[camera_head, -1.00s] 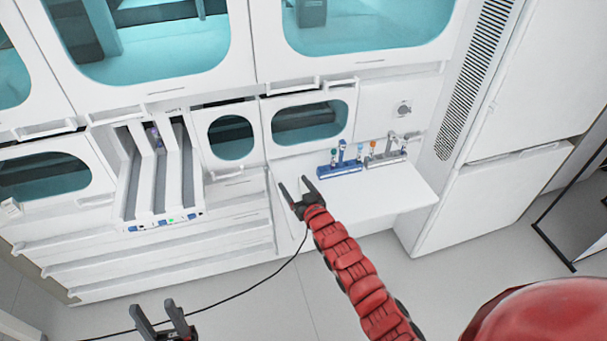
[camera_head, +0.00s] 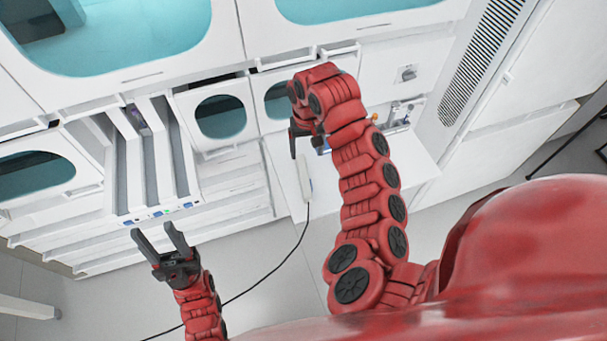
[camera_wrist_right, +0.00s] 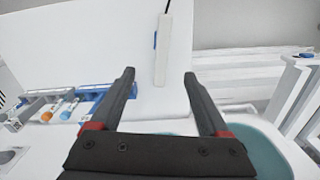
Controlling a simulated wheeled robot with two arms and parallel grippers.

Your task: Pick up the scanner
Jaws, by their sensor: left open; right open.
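The scanner (camera_head: 304,178) is a slim white bar with a black cable, lying on the white shelf near its left edge. In the right wrist view the scanner (camera_wrist_right: 174,48) shows a blue button on its side, and its near end reaches the gap between the fingertips. My right gripper (camera_head: 296,142) is open and empty at the scanner's far end, partly hidden by its own arm; it also shows in the right wrist view (camera_wrist_right: 159,76). I cannot tell its height above the shelf. My left gripper (camera_head: 154,232) is open and empty, well left of the scanner.
Tube racks with coloured caps (camera_wrist_right: 70,108) stand on the shelf beside the right gripper, mostly behind my arm in the head view. A slotted track unit (camera_head: 150,165) stands at the left. The black cable (camera_head: 262,281) runs down past my left arm.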

